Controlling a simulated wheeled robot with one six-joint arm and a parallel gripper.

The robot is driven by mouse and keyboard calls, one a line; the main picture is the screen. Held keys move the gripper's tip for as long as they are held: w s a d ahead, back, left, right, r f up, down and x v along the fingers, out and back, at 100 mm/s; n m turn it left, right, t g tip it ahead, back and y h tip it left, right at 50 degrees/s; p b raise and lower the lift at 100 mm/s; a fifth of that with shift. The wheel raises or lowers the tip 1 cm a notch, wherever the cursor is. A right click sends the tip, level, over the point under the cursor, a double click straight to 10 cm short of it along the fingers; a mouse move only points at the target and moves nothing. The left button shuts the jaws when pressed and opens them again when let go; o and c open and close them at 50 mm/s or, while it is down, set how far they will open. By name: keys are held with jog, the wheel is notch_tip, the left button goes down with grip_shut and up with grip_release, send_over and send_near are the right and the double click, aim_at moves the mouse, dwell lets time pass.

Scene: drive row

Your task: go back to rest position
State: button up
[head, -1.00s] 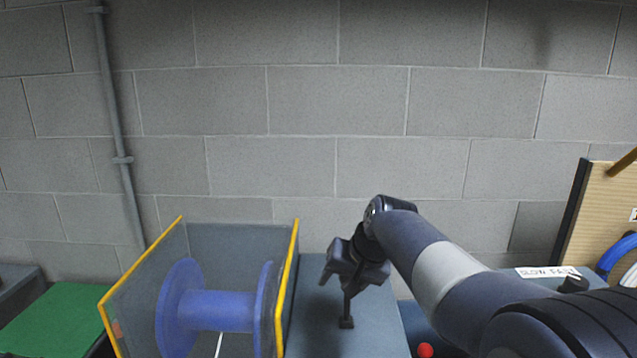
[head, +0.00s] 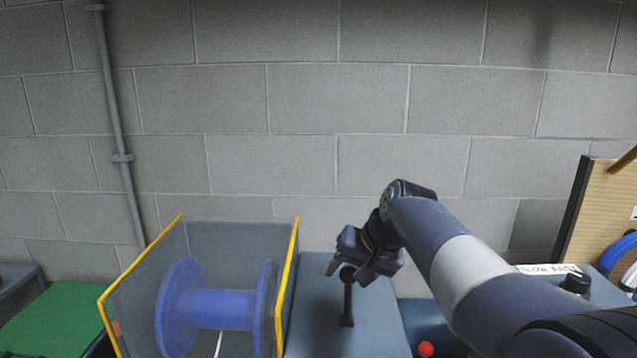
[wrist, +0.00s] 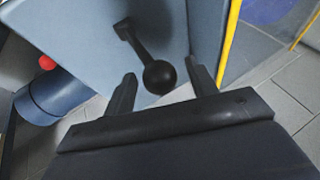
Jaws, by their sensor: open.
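My gripper (head: 352,272) is open in the head view, just above and beside the black ball-topped lever (head: 347,305) on the grey-blue cabinet (head: 310,318). In the wrist view my gripper (wrist: 160,90) has its two fingers apart. The lever's round black knob (wrist: 160,77) shows between them in that picture, with nothing gripped. The lever stands roughly upright from its small base in the head view.
A blue spool (head: 220,309) sits left of the lever behind a yellow-edged guard (head: 287,285). A red button (head: 426,349) is low to the right. A "SLOW FAST" dial (head: 576,283) and a wooden board (head: 603,205) are further right. The wall above is clear.

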jog(key=v, duration=0.8)
jog(key=x, duration=1)
jog(key=shift+w+a+f+p, duration=0.1)
jog(key=shift+a+f+p, duration=0.05)
jog(key=shift+f+p, duration=0.2)
jog(key=shift+w+a, duration=0.15)
jog(key=shift+a, duration=0.15)
jog(key=shift+a+h+p, duration=0.25)
jog(key=shift+h+p, duration=0.1)
jog(key=shift+h, duration=0.15)
